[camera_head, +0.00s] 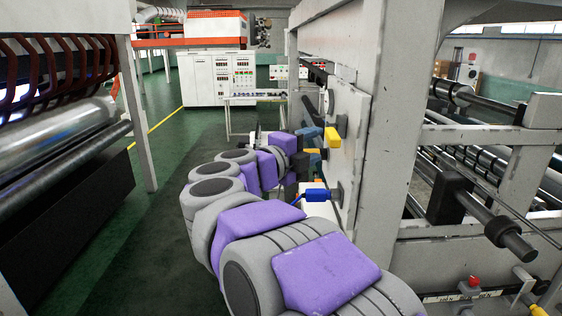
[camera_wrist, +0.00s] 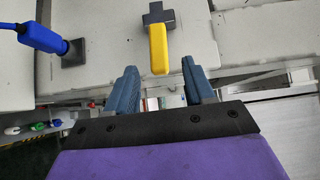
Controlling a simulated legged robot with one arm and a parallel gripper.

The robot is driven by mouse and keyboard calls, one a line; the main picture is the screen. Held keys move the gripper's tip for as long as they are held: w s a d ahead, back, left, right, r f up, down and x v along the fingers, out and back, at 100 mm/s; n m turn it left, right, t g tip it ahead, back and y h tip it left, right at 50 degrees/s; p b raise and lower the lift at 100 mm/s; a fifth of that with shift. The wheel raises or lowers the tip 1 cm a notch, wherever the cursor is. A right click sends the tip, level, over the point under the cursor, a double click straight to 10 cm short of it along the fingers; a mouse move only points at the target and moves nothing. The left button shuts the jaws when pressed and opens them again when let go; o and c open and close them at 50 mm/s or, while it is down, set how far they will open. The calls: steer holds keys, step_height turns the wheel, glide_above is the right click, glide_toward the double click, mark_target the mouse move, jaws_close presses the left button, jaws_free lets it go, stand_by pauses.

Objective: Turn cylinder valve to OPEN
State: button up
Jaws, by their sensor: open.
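In the wrist view a yellow handle (camera_wrist: 158,50) stands out from a dark cross-shaped mount (camera_wrist: 155,18) on a pale panel. Its near end lies just beyond and between my two blue fingertips. My gripper (camera_wrist: 160,80) is open, with its fingers apart and nothing held. In the head view my gripper (camera_head: 314,146) is at the panel, close to a yellow handle (camera_head: 333,137). A smaller yellow part (camera_head: 313,151) shows beside the fingers. I see no OPEN label, and I cannot tell whether the fingers touch the handle.
A blue handle (camera_wrist: 42,36) on a dark square mount sits to the left in the wrist view; it also shows below my gripper in the head view (camera_head: 318,194). A grey machine frame (camera_head: 385,120) stands right of my arm. Green floor (camera_head: 170,160) lies open on the left.

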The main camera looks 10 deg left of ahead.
steer(key=b+v, duration=0.1)
steer(key=v, duration=0.8)
steer(key=shift+r, duration=0.1)
